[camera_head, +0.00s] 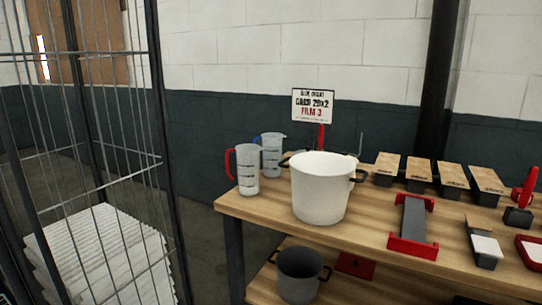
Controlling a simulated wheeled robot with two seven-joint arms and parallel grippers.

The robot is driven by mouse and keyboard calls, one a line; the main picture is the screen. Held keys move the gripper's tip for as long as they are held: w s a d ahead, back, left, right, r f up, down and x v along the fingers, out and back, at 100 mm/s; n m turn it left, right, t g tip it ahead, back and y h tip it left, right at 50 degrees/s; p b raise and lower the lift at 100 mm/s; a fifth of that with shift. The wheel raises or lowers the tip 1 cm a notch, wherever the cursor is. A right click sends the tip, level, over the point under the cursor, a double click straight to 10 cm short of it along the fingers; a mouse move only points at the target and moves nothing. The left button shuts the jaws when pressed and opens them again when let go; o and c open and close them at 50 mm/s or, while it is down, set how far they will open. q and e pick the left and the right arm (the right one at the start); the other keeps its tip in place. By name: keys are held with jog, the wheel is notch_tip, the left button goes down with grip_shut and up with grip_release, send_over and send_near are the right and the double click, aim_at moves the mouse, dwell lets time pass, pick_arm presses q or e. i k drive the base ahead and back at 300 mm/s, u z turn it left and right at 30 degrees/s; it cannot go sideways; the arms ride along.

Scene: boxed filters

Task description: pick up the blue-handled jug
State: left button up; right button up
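The blue-handled jug (272,156) is a clear, upright measuring jug with dark markings. It stands near the back left of the wooden table (375,241), and its blue handle sticks out to the left. A similar jug with a red handle (247,170) stands in front and to the left of it, overlapping its lower left side. A large white pot (320,190) with dark handles stands close by on the right. Neither of my grippers is in view.
A wire cage cart (161,150) with stacked white sheets (100,255) stands at the left. A sign (313,106) stands behind the pot. Several boxes (418,172) and a red-ended holder (413,228) occupy the right. A grey pot (299,276) is on the lower shelf.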

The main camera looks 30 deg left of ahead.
aim_at(272, 142)
jog(key=z, duration=1.15)
jog(key=i, duration=1.25)
jog(key=u, duration=2.25)
